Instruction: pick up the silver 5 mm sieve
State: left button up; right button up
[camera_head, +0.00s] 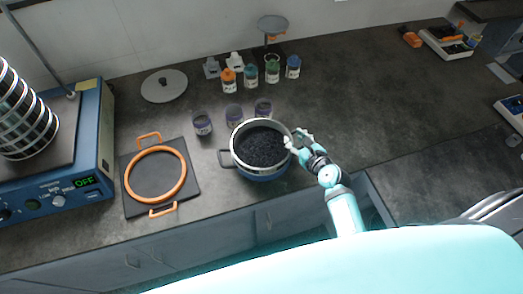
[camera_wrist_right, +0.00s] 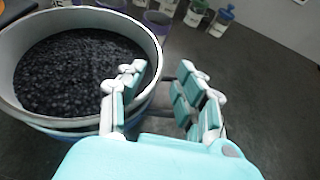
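The silver sieve (camera_head: 236,140) is a round metal vessel full of dark granules, with a blue lower part and a dark side handle (camera_head: 224,158) at its left. It also shows at the left in the right wrist view (camera_wrist_right: 150,42). My right gripper (camera_head: 298,138) is at the sieve's right rim. In the right wrist view my right gripper (camera_wrist_right: 163,85) has its fingers apart, one next to the sieve wall, the other farther right. A dark bar, perhaps the right handle, shows partly between them; I cannot tell whether they touch it. My left gripper is not in view.
An orange ring with handles (camera_head: 128,178) lies on a dark mat (camera_head: 186,203) left of the sieve. The blue shaker (camera_head: 95,150) stands at far left. Several jars (camera_head: 252,75) stand behind, with three small cups (camera_head: 202,124) closer.

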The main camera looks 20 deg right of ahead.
aim_at(288, 133)
jog(key=b+x, duration=0.4)
jog(key=shift+w+f, duration=0.2)
jog(key=shift+f, duration=0.3)
jog(key=shift+w, duration=0.45)
jog(key=shift+s, duration=0.1)
grip_shut()
jog(key=shift+r, duration=0.1)
